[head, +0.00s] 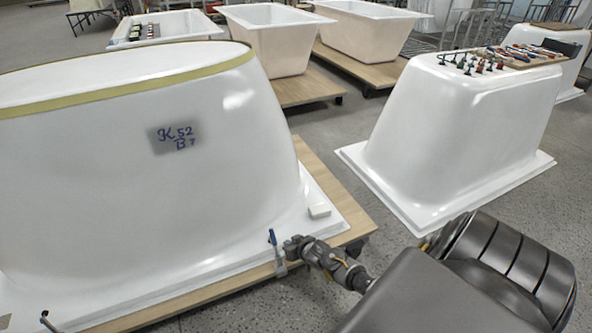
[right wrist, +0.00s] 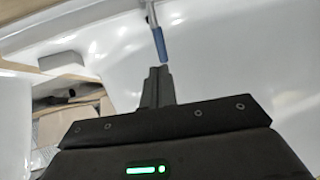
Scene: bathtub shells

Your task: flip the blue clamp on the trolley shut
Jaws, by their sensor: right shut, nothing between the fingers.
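The blue clamp (head: 272,237) sits at the front edge of the wooden trolley (head: 235,295) under the large white tub shell. Its blue handle stands roughly upright above a grey metal body. In the right wrist view the blue handle (right wrist: 159,46) shows just beyond the fingertips. My right gripper (head: 291,244) is shut and empty, right beside the handle on its right. The right wrist view shows its fingers (right wrist: 157,76) pressed together. I cannot tell whether they touch the handle. My left gripper is not in view.
The marked white tub shell (head: 110,160) rises close behind the clamp. A small white block (head: 319,211) lies on its rim. Another dark-handled clamp (head: 46,318) shows at lower left.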

